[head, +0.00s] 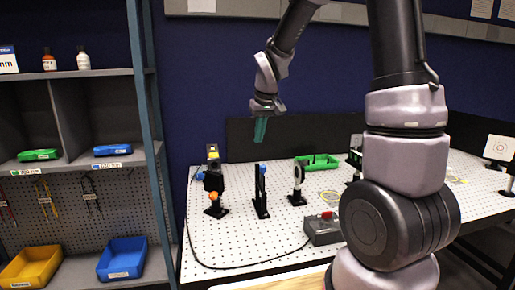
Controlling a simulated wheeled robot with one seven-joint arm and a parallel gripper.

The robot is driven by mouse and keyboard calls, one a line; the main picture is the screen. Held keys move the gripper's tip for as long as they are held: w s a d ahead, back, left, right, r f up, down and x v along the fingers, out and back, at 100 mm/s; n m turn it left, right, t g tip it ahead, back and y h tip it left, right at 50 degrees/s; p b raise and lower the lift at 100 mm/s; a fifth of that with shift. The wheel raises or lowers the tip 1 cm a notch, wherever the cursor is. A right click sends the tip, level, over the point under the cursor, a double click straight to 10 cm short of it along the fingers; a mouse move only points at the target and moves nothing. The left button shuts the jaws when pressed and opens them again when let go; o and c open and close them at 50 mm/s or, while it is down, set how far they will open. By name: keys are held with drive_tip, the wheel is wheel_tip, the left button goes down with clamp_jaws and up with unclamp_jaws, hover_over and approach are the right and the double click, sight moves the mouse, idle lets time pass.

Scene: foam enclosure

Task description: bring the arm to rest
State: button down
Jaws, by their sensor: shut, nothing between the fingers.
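My gripper (260,129) shows in the head view, in the upper middle. Its teal fingers point down and are together, with nothing between them. It hangs in the air above the far left part of the white perforated optical table (235,245), apart from everything on it. My arm bends down from the top of the picture to the gripper. Its thick lower links fill the right middle and hide part of the table.
A shelf unit (150,120) with bins stands at left. The table's front left is mostly bare, crossed by a black cable.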

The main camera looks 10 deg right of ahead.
drive_tip(key=shift+s+r, duration=0.2)
drive_tip(key=shift+r, duration=0.3)
drive_tip(key=s+d+r+m+t, duration=0.1)
drive_tip(key=s+r+m, duration=0.1)
drive_tip(key=s+r, duration=0.2)
drive_tip(key=s+d+r+m+t, duration=0.1)
drive_tip(key=s+r, duration=0.3)
drive_tip(key=s, duration=0.7)
drive_tip(key=s+d+r+m+t+y, duration=0.1)
drive_tip(key=s+d+r+m, duration=0.2)
drive_tip(key=s+r, duration=0.2)
drive_tip(key=s, duration=0.3)
drive_tip(key=shift+s+d, duration=0.15)
drive_tip(key=shift+d, duration=0.05)
